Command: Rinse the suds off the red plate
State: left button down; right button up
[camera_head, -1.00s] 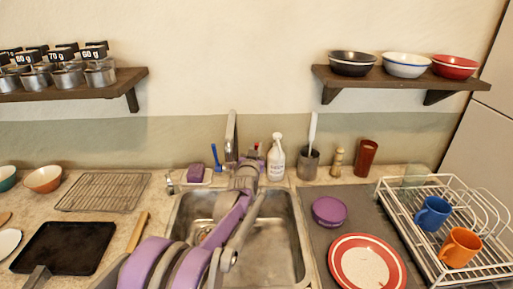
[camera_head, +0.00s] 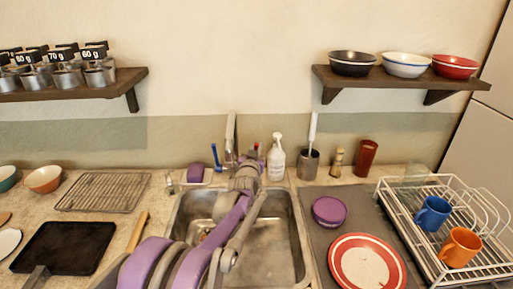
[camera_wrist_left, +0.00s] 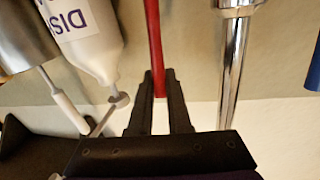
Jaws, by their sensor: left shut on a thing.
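The red plate (camera_head: 340,262), with a red rim and pale middle, lies on the grey mat right of the sink; I cannot make out suds on it. The chrome tap (camera_head: 231,135) stands behind the sink and shows as a pipe in the left wrist view (camera_wrist_left: 234,70). My left gripper (camera_wrist_left: 159,80) is shut on an upright red lever (camera_wrist_left: 154,35) beside the tap. In the head view my left arm reaches over the sink (camera_head: 292,225) and hides part of it. A blue lever (camera_head: 215,155) stands left of the tap. My right gripper is out of view.
A soap bottle (camera_head: 276,160) stands close to the left gripper. A purple sponge (camera_head: 195,173) lies left of the tap. A purple bowl (camera_head: 329,211) sits behind the plate. A dish rack (camera_head: 420,250) with two mugs is at right, a black tray (camera_head: 65,247) at left.

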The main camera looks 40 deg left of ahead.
pick_arm(q)
jog(key=shift+s+d+f+t+y+b, duration=0.2)
jog(key=shift+s+d+t+y+b, duration=0.35)
jog(key=shift+s+t+b, duration=0.3)
jog(key=shift+w, duration=0.1)
jog(key=c, duration=0.9)
grip_release()
jog(key=shift+o, duration=0.2)
jog(key=shift+d, duration=0.1)
jog(key=v, duration=1)
jog(key=shift+s, duration=0.35)
